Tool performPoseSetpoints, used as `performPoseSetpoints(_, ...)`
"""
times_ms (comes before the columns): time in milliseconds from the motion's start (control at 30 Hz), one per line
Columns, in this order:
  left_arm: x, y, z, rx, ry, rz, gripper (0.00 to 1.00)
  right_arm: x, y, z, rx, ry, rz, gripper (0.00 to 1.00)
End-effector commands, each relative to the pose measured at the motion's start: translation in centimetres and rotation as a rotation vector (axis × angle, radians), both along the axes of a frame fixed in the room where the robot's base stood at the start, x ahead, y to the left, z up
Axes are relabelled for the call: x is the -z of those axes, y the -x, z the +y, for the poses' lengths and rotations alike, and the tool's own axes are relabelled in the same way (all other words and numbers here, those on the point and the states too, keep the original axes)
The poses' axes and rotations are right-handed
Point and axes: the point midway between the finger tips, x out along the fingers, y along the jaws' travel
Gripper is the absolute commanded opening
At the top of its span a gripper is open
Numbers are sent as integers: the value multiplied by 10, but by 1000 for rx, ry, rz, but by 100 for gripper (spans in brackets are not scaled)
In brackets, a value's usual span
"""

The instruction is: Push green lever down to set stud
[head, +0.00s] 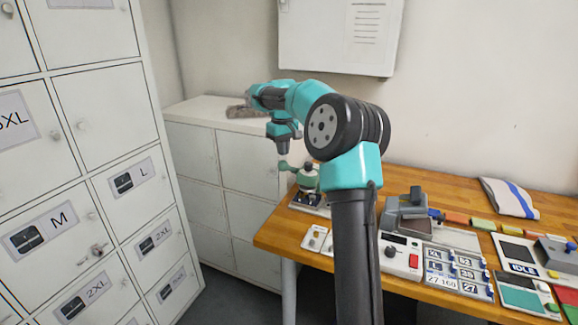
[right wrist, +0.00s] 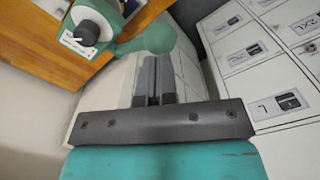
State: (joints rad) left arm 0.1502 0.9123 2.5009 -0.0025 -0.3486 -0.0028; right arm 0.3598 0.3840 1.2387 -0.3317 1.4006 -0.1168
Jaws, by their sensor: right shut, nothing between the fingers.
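The stud press (head: 307,180) stands at the left corner of the wooden table. It is green with a dark knob on top and a pale base. Its green lever (head: 288,166) sticks out to the left, past the table edge, and ends in a round ball. In the right wrist view the lever's ball (right wrist: 160,37) shows just beyond the fingertips, and the press body (right wrist: 90,28) is at the upper left. My right gripper (head: 282,153) points down over the lever's ball, shut and empty. I cannot tell whether it touches the ball. My left gripper is not in view.
The wooden table (head: 275,240) also holds a grey device (head: 410,215), a labelled panel (head: 457,275), and a folded white cloth with a blue stripe (head: 508,198). White lockers (head: 105,120) stand at the left. A low white cabinet (head: 200,150) is behind the gripper.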

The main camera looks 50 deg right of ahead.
Motion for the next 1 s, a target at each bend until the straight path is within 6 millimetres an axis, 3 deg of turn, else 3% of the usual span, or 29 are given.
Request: performPoseSetpoints(1000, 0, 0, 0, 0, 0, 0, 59, 10, 0, 0, 0, 0, 0, 0)
